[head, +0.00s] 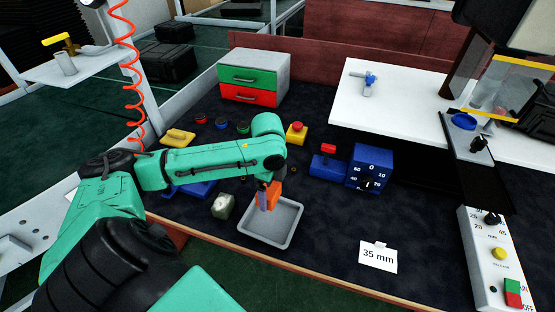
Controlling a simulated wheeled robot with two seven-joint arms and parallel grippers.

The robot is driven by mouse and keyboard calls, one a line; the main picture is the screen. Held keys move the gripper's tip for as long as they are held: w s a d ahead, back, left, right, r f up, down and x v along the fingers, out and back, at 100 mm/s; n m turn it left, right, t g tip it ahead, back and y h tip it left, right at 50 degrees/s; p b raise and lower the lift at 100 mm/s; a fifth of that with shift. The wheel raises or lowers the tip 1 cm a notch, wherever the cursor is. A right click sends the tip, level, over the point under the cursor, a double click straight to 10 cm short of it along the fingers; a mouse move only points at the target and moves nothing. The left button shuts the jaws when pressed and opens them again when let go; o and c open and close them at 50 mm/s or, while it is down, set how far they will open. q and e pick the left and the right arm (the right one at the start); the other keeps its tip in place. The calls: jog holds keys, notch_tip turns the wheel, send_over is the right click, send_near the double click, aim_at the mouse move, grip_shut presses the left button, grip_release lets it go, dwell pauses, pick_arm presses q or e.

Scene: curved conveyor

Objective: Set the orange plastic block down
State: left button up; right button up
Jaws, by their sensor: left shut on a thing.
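The orange plastic block (271,196) is held in my left gripper (264,204), at the end of the green arm that comes in from the left. The jaws are shut on the block, and the arm hides part of it. In this view the block overlaps the upper part of a shallow grey tray (291,236) on the dark table. I cannot tell whether the block touches the tray. My right gripper does not show.
A greenish-white lump (222,206) sits just left of the tray. A "35 mm" card (378,257) lies at the front right. Dark table around the card is clear.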

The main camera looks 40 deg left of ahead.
aim_at(273, 221)
pick_arm(q)
jog(key=f, duration=1.1)
jog(key=shift+w+d+f, duration=0.1)
jog(key=shift+d+f, duration=0.2)
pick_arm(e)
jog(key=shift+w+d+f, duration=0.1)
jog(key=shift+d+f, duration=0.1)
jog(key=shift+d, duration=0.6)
pick_arm(q)
jog(key=o, duration=1.2)
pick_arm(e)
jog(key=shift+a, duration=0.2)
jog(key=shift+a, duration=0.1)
pick_arm(q)
notch_tip(273, 221, up, 12)
jog(key=shift+r, duration=0.15)
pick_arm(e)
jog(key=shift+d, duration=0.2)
